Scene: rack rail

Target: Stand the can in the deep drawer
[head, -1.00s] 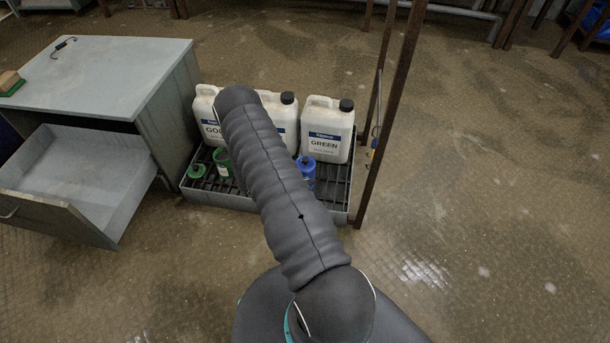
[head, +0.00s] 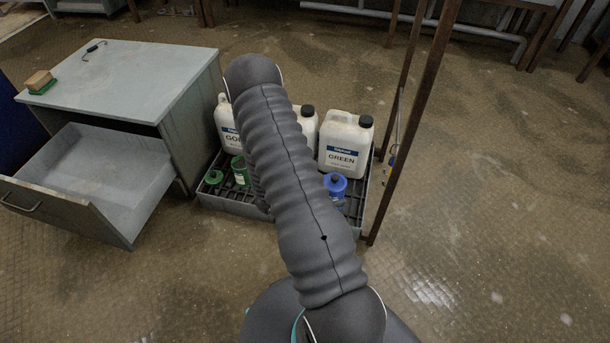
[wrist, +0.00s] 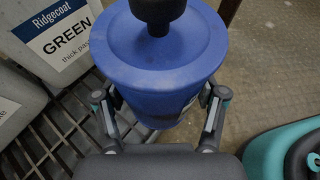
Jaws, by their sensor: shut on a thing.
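The blue can (head: 335,186) with a dark knob on top shows in the head view at the right front of the grated tray. In the wrist view the can (wrist: 160,62) is upright between the fingers of my gripper (wrist: 160,108), which is shut on it. I cannot tell whether its bottom touches the grating. In the head view my arm hides the gripper. The deep drawer (head: 67,212) is pulled out from the grey cabinet (head: 180,135) at the left, and its visible inside is empty.
White jugs, one labelled GREEN (head: 345,145), stand behind the can. A green can (head: 241,171) and a small green item (head: 214,178) are on the tray (head: 230,208). A rusty post (head: 415,120) rises at the tray's right. A brush (head: 41,83) lies on the cabinet.

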